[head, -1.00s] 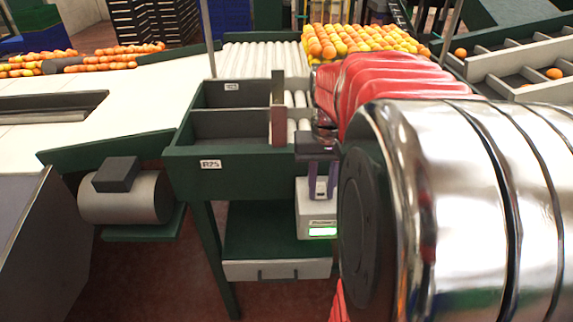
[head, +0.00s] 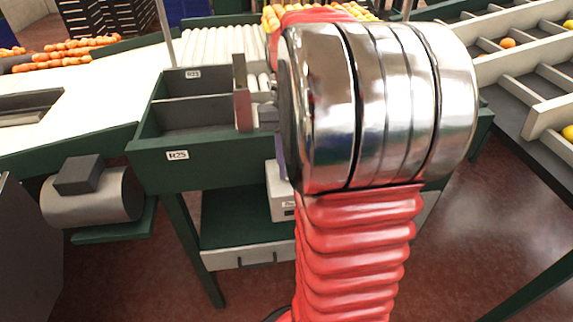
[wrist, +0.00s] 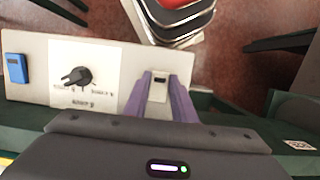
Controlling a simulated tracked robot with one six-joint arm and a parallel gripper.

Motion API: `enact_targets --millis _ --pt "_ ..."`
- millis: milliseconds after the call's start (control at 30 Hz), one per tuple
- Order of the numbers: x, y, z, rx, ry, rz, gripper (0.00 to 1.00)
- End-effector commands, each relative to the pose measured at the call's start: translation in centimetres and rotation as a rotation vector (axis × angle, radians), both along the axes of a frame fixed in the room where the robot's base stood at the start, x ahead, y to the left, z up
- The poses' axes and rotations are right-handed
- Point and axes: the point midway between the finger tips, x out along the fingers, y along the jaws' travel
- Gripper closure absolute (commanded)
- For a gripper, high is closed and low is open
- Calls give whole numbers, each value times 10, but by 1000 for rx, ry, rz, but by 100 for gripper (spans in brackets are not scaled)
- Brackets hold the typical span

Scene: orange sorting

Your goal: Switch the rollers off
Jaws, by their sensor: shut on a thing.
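In the wrist view a black rotary knob (wrist: 77,76) sits on a white panel (wrist: 115,65), its pointer towards the left. Labels around it are too small to read. My gripper (wrist: 158,78), with purple fingers, is right of the knob and apart from it. The fingers are closed on a small pale piece (wrist: 158,92) with a dark slot; I cannot tell whether it belongs to the panel. In the head view my arm mostly hides the gripper; one purple finger shows above the white control box (head: 281,190). White rollers (head: 215,46) lie at the back.
A blue piece (wrist: 16,68) is at the panel's left end. A green divided bin marked R25 (head: 160,135) stands left of my arm. A grey motor (head: 95,195) is further left. Orange sorting lanes (head: 520,75) run at the right.

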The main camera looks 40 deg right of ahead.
Motion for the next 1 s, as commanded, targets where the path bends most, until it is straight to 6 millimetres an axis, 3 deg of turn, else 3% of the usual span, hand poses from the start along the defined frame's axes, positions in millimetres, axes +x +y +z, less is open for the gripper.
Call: enact_targets --millis 400,433,600,700,1000 --pt "3 2 2 18 15 0 99" --pt "3 2 2 18 15 0 75" --pt "2 1 1 16 16 1 63" --pt "2 1 1 15 16 1 58" --pt "2 0 3 13 17 1 58"
